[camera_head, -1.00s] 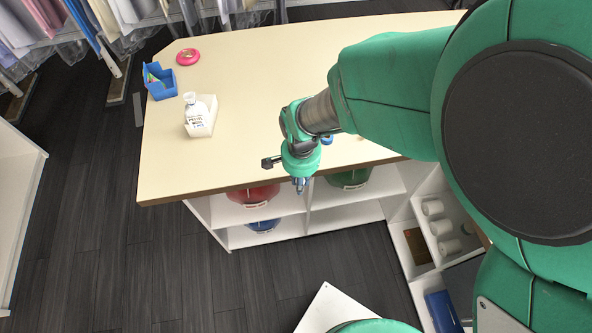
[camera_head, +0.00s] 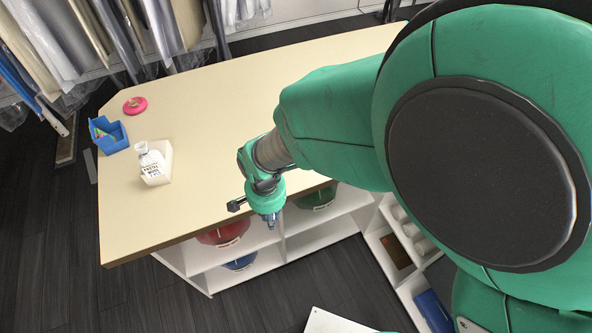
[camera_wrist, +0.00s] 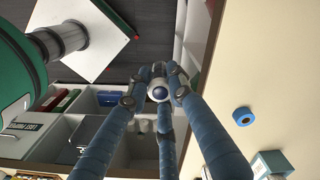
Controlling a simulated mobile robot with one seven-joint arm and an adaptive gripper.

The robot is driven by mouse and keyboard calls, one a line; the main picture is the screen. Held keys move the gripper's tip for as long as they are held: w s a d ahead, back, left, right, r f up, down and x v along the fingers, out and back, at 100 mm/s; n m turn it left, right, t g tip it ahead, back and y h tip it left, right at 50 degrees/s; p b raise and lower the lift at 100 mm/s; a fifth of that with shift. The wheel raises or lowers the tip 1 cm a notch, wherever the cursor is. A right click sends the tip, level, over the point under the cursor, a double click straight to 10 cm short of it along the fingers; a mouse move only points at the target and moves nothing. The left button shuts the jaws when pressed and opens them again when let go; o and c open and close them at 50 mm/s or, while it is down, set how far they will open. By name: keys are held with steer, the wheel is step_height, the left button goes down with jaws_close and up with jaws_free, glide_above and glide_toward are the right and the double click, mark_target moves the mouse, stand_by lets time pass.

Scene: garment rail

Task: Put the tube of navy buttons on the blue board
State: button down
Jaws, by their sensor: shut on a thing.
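My gripper (camera_head: 271,222) points down just off the table's front edge in the head view. In the wrist view its blue fingers (camera_wrist: 160,90) meet around a small round thing with a dark blue and white end (camera_wrist: 159,93). I take this to be the tube of navy buttons, seen end-on; the fingers hide most of it and I read no label. I cannot pick out a blue board with certainty in either view.
The cream table (camera_head: 220,110) is mostly bare. At its left are a blue bin (camera_head: 108,137), a white tray (camera_head: 160,176) with a labelled bottle (camera_head: 150,160), and a pink ring (camera_head: 135,105). A blue tape roll (camera_wrist: 243,116) shows in the wrist view. Open shelves (camera_head: 285,240) stand below.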

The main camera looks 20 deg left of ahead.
steer(key=shift+w, duration=0.15)
steer(key=w+d+r+p, duration=0.1)
steer(key=w+d+p, duration=0.3)
steer(key=w, duration=0.8)
steer(key=w+d+r+p, duration=0.2)
steer(key=w+d, duration=0.5)
steer(key=w, duration=0.6)
steer(key=w+d+p, duration=0.4)
steer(key=w+d, duration=1.3)
steer(key=d, duration=0.4)
steer(key=shift+w+d+f+p, duration=0.25)
steer(key=shift+w+d+p, duration=0.05)
steer(key=shift+d+p, duration=0.1)
steer(key=w, duration=0.5)
steer(key=w+a+f+p, duration=0.1)
steer(key=w, duration=0.4)
steer(key=w+a+p, duration=0.1)
steer(key=w, duration=0.4)
steer(key=shift+w+a+f, duration=0.1)
steer(key=shift+w+f, duration=0.15)
steer(key=shift+w, duration=0.15)
